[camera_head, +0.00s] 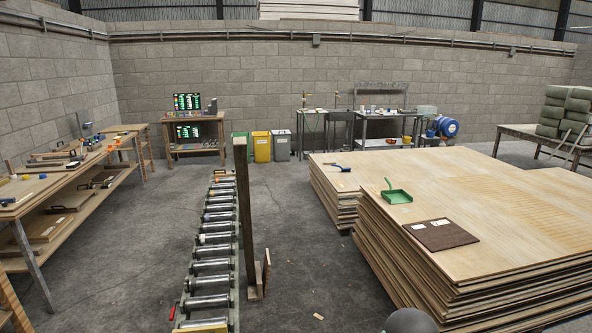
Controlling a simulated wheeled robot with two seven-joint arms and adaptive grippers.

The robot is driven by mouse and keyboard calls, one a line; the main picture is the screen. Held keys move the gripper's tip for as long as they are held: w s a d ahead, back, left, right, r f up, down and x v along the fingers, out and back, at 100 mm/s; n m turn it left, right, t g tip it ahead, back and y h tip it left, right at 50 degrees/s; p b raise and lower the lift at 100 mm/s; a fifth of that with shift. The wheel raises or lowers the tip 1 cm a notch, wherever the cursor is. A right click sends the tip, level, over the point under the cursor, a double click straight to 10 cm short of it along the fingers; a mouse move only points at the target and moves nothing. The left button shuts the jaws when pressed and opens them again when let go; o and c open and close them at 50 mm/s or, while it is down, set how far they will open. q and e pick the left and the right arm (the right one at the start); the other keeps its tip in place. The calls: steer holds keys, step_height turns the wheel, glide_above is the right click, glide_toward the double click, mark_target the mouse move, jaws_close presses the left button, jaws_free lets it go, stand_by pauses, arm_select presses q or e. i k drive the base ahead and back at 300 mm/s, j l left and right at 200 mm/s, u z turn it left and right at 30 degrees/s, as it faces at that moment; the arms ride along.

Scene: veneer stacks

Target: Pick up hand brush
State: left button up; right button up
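No hand brush can be made out for certain. A small blue and dark tool (339,168) lies near the left edge of the farther veneer stack (370,163); it is too small to tell whether it is the brush. A green dustpan (396,196) with an upright handle sits on the near veneer stack (500,250). Neither of my grippers is in view.
A dark board (440,236) with pale labels lies on the near stack. A roller conveyor (211,258) and an upright post (244,210) stand left of the stacks. A workbench (60,185) with tools lines the left wall. Concrete floor (305,260) lies between conveyor and stacks.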

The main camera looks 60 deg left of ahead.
mark_target(347, 169)
steer(key=u, duration=1.8)
